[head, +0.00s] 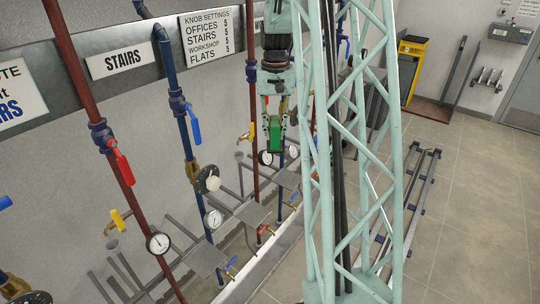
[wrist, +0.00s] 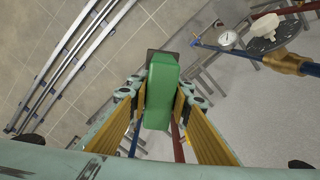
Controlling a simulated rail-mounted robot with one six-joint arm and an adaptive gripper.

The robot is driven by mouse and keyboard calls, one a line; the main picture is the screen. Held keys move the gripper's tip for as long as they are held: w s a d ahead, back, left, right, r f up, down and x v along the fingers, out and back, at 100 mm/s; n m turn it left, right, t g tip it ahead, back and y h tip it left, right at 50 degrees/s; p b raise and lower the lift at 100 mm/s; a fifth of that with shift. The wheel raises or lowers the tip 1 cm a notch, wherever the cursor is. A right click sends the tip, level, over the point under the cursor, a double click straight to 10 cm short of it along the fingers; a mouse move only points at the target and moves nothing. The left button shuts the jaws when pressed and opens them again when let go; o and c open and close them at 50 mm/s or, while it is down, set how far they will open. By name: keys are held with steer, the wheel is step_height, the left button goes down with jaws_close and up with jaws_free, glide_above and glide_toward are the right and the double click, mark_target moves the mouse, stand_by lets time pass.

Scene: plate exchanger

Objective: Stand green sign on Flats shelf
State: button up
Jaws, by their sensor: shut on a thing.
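The green sign (head: 275,132) is a small block held in my gripper (head: 275,118), in front of the pipe wall. In the wrist view the green sign (wrist: 160,90) stands between the two yellow-padded fingers of my gripper (wrist: 159,105), which touch it on both sides. A dark piece shows at its far end. Grey shelves stick out low along the wall, one of them (head: 250,213) below and left of the sign. I cannot tell which shelf is Flats; no Flats label shows beside one. The sign is in the air, apart from the shelves.
Red and blue pipes with valve handles (head: 120,160) and gauges (head: 158,243) stand close to the shelves. Rails (head: 410,200) lie on the tiled floor, which is clear at right.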

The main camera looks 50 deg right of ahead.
steer(key=shift+n, duration=0.6)
steer(key=r, duration=0.4)
steer(key=s+d+r, duration=0.1)
steer(key=r, duration=0.1)
steer(key=shift+r, duration=0.35)
steer(key=shift+w+d, duration=0.1)
steer(key=shift+d, duration=0.1)
